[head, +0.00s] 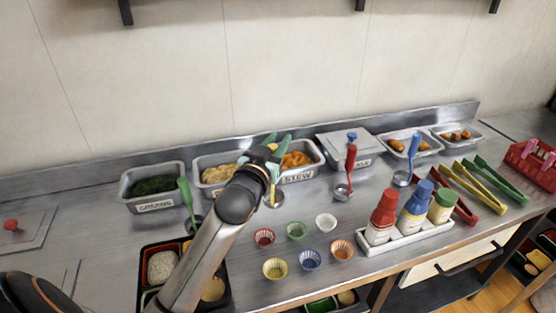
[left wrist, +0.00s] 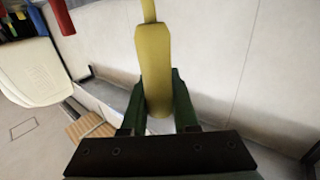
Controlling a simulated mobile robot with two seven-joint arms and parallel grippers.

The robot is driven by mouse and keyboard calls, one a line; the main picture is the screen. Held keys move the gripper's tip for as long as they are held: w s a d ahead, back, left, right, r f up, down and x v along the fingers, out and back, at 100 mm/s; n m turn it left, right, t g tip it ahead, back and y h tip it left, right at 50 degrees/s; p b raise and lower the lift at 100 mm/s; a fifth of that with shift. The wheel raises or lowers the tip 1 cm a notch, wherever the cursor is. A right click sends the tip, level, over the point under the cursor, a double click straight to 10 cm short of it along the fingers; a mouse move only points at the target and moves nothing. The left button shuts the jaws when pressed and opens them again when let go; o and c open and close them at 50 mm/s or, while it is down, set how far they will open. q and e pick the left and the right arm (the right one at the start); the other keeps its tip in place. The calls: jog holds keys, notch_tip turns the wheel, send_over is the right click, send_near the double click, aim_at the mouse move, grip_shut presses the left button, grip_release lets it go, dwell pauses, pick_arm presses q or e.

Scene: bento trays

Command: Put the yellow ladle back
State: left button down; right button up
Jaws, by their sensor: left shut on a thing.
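My left gripper (head: 277,146), with green fingers, is shut on the yellow handle of the ladle in front of the stew bin. In the left wrist view the yellow ladle (left wrist: 153,65) lies between the two green fingers, its handle filling the gap. In the head view the ladle's metal bowl (head: 274,201) shows low, at or just above the counter; I cannot tell whether it touches. My forearm hides part of the handle. My right gripper is not in view.
A green ladle (head: 186,195), a red ladle (head: 350,160) and a blue ladle (head: 412,150) stand upright nearby. Several small cups, such as the red cup (head: 264,238), sit in front. A bottle tray (head: 405,239) stands right. Food bins, including the greens bin (head: 154,205), line the back.

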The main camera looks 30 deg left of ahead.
pick_arm(q)
notch_tip(320, 180, down, 6)
jog(key=w+a, duration=0.1)
jog(key=w, duration=0.1)
jog(key=shift+a+r+b, duration=0.15)
jog(key=shift+b, duration=0.2)
jog(key=shift+s+f, duration=0.1)
jog(key=shift+f, duration=0.1)
jog(key=c, duration=0.7)
grip_release()
